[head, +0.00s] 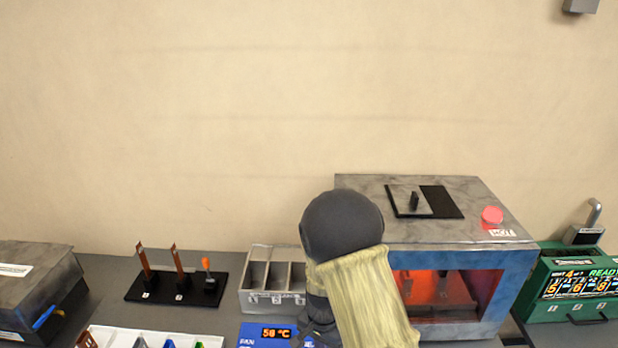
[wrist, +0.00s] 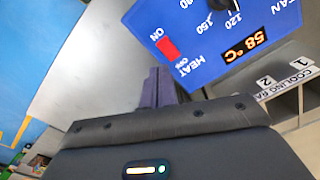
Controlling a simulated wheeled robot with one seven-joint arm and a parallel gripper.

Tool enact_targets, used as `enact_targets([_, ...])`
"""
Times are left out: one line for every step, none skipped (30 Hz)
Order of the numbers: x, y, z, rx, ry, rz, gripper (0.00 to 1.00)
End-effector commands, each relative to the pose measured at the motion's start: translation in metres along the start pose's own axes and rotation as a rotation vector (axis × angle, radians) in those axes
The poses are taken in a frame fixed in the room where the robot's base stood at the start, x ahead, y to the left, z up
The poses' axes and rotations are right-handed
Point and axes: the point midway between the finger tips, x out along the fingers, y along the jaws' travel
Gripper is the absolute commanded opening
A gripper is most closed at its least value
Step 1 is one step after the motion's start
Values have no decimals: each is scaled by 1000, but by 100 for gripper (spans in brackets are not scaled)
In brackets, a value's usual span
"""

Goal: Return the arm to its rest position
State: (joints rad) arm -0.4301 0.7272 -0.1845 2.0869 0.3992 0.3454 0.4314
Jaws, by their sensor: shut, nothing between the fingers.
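My arm stands in front of the heater box in the head view, with a dark round joint above a pale yellow sleeve. My gripper (wrist: 160,88) shows in the wrist view as two purple-grey fingers close together, shut and empty. They lie in front of a plain grey surface and beside the blue control panel (wrist: 205,35). The panel has a red switch by the words HEAT and ON, a dial and a display of 58 °C. The panel also shows in the head view (head: 254,334). In the head view the fingertips cannot be made out.
The heater box (head: 460,250) glows orange inside and has a red button on top. A cooling rack (head: 246,297) stands left of my arm. A black stand (head: 160,290) holds copper strips and an orange-tipped piece. A green display unit (head: 563,309) is right.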

Motion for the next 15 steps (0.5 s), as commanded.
enact_targets([-10,8,-2,-14,6,-14,0])
enact_targets([-17,13,-3,-30,9,-20,0])
enact_targets([-26,20,-3,-53,15,-30,0])
enact_targets([-33,26,-3,-73,19,-37,0])
enact_targets([-40,33,-3,-91,25,-43,0])
enact_targets([-49,41,-2,-118,34,-52,0])
enact_targets([-56,48,-1,-139,40,-56,0])
enact_targets([-62,54,0,-159,48,-62,0])
enact_targets([-70,63,1,-188,59,-67,0])
enact_targets([-76,70,3,-207,67,-70,0])
enact_targets([-82,76,4,-230,76,-73,0])
enact_targets([-89,86,7,-258,89,-76,0])
enact_targets([-94,93,9,-278,99,-77,0])
enact_targets([-99,100,12,-301,110,-78,0])
enact_targets([-105,109,15,-329,124,-78,0])
